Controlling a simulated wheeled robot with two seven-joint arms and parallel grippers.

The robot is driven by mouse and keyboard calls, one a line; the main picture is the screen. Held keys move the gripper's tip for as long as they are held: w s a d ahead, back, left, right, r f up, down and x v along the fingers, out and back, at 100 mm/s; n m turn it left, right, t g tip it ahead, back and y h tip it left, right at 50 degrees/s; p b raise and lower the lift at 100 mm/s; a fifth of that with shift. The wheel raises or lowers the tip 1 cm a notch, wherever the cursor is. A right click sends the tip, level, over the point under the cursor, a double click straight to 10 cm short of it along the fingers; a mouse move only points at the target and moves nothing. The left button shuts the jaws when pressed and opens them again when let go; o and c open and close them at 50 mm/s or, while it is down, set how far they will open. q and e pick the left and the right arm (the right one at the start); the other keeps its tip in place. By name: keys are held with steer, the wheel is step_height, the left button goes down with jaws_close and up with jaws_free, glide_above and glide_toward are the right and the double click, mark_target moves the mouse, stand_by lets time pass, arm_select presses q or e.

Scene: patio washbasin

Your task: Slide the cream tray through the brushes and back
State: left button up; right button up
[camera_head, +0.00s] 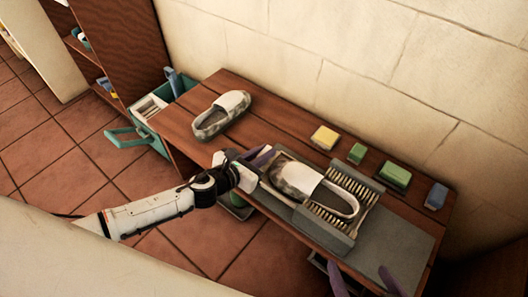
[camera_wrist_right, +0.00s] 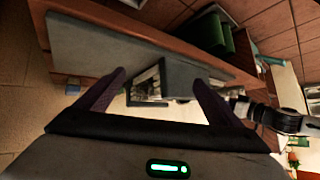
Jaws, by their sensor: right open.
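A grey and white slip-on shoe (camera_head: 312,180) lies between two bristle brushes, the far brush (camera_head: 352,186) and the near brush (camera_head: 330,222), on the wooden bench. A cream tray under the shoe cannot be made out clearly. My left gripper (camera_head: 250,157) is at the shoe's left end, close to the brush stand; its grip is hard to see. My right gripper (camera_head: 364,280) is open and empty at the bench's front edge, in front of the brushes. In the right wrist view, a grey brush block (camera_wrist_right: 184,80) shows between its open fingers (camera_wrist_right: 155,90).
A second shoe (camera_head: 221,114) stands on the left of the bench (camera_head: 285,112). A yellow block (camera_head: 324,137), two green blocks (camera_head: 395,176) and a blue block (camera_head: 436,196) line the back by the wall. A grey mat (camera_head: 405,235) covers the right end. A teal crate (camera_head: 125,137) is at the left.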

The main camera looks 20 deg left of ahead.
mark_target(284, 170)
arm_select(q)
steer(key=s+d, duration=0.1)
steer(key=d, duration=0.1)
steer(key=d+p, duration=0.1)
steer(key=d, duration=0.2)
steer(key=s+d+p, duration=0.1)
steer(key=d, duration=0.1)
steer(key=shift+s+d, duration=0.25)
steer(key=shift+s, duration=0.1)
jaws_close()
steer(key=shift+s+d, duration=0.1)
steer(key=shift+d, duration=0.1)
arm_select(e)
steer(key=shift+w+d+r, duration=0.1)
steer(key=shift+d+r, duration=0.05)
steer(key=shift+r, duration=0.1)
arm_select(q)
steer(key=o, duration=0.8)
jaws_free()
steer(key=shift+a, duration=0.1)
